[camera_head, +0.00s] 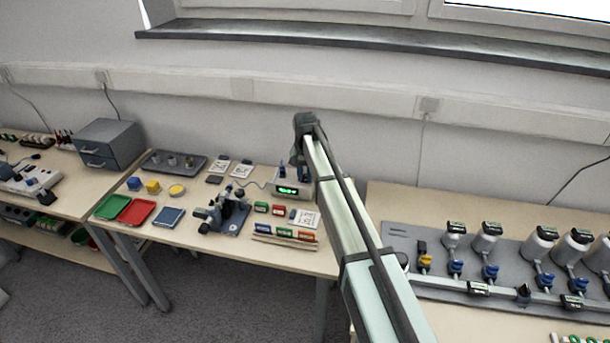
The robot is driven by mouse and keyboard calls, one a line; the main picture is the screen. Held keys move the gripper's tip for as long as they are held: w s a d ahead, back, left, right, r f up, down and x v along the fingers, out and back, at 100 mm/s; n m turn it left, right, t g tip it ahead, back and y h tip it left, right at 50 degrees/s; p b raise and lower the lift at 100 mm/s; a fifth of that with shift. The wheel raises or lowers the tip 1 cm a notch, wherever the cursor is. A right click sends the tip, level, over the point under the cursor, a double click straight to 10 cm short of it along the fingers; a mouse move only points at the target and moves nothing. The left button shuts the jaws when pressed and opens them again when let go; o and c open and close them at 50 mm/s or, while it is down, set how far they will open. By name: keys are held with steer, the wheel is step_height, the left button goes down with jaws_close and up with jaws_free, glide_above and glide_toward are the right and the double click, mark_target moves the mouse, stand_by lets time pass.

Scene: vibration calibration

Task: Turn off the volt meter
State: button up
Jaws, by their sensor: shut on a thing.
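The volt meter (288,190) is a small light box with a lit green display. It stands at the back right of the middle table. My arm reaches in from the lower right, and its dark far end bends down over the meter. My gripper (298,162) is small and partly hidden by my arm, just above and at the top of the meter. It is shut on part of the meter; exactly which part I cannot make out. The right side of the meter is hidden behind my arm.
The middle table holds green (112,206) and red (136,212) trays, a blue-grey tray (168,217), a dark stand (225,215) and several small coloured blocks. A grey drawer box (109,143) stands at the left. A grey board (450,290) with several cylinders lies at the right.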

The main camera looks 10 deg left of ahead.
jaws_close()
steer(key=shift+w+g, duration=0.4)
steer(key=shift+g, duration=0.1)
steer(key=shift+w+g, duration=0.1)
steer(key=shift+g, duration=0.6)
steer(key=shift+r+g, duration=0.1)
steer(key=shift+g, duration=0.2)
steer(key=o, duration=0.6)
jaws_free()
steer(key=shift+o, duration=0.2)
steer(key=v, duration=1.3)
steer(key=shift+r, duration=0.4)
